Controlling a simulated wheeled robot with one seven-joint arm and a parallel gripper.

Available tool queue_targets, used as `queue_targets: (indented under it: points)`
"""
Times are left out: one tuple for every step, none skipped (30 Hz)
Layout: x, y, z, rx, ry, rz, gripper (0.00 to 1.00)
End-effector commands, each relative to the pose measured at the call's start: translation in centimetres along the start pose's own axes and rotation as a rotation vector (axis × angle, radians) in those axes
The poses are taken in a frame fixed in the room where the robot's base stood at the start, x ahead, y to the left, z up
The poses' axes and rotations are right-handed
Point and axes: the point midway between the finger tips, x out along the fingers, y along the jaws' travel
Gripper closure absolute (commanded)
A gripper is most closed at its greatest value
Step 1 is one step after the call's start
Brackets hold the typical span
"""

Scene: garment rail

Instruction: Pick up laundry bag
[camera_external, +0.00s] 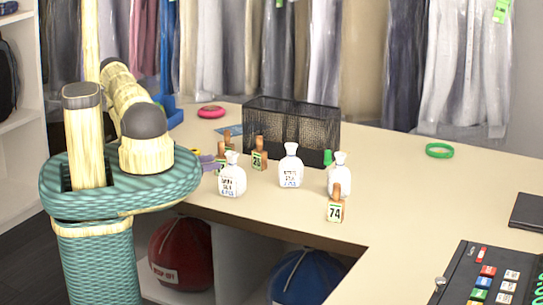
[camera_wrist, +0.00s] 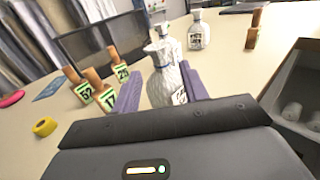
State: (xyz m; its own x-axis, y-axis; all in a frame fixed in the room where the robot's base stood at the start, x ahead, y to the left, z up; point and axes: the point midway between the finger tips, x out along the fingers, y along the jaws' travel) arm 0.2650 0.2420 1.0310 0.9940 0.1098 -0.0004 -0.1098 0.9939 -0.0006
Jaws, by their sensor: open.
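A red bag (camera_external: 180,255), round and full with a white label, sits in the left compartment under the counter. A blue bag (camera_external: 308,280) sits in the compartment to its right, partly cut off by the counter edge. Neither bag shows in the wrist view. My gripper (camera_external: 212,162) is over the counter, partly hidden behind my arm, beside the leftmost white bottle (camera_external: 232,180). In the wrist view my gripper (camera_wrist: 160,88) is open, its purple fingers on either side of a white bottle (camera_wrist: 165,85). I cannot tell whether they touch it.
Two more white bottles (camera_external: 291,166) (camera_external: 339,172) and several numbered wooden tags (camera_external: 336,208) stand nearby. A black mesh basket (camera_external: 292,125) is behind them. A green ring (camera_external: 439,150) and a dark panel with keys (camera_external: 490,275) are right. The counter's middle right is clear.

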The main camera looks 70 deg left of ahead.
Motion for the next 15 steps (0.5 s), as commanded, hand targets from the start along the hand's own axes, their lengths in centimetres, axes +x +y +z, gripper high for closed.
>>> queue_targets:
  points:
    - [0.0,0.0,0.0,0.000,0.000,0.000,0.56]
    - [0.0,0.0,0.0,0.000,0.000,-0.001,0.56]
    - [0.1,0.0,0.0,0.000,0.000,-0.001,0.56]
    - [0.3,0.0,0.0,0.001,-0.001,-0.002,0.56]
    - [0.5,0.0,0.0,0.001,-0.001,-0.003,0.56]
    - [0.9,0.0,0.0,0.001,-0.002,-0.003,0.56]
    - [1.2,0.0,0.0,0.001,-0.002,-0.003,0.56]
    - [1.6,0.0,0.0,0.001,-0.002,-0.004,0.56]
    - [2.0,0.0,0.0,0.001,-0.001,-0.004,0.56]
    - [2.2,0.0,0.0,0.001,-0.002,-0.003,0.56]
    - [2.4,0.0,0.0,0.001,-0.002,-0.003,0.56]
    - [2.5,0.0,0.0,0.001,-0.001,-0.002,0.56]
    - [2.5,0.0,0.0,0.001,-0.001,-0.002,0.56]
    - [2.5,0.0,0.0,0.001,0.000,-0.001,0.56]
    - [2.5,0.0,0.0,0.001,0.000,-0.001,0.56]
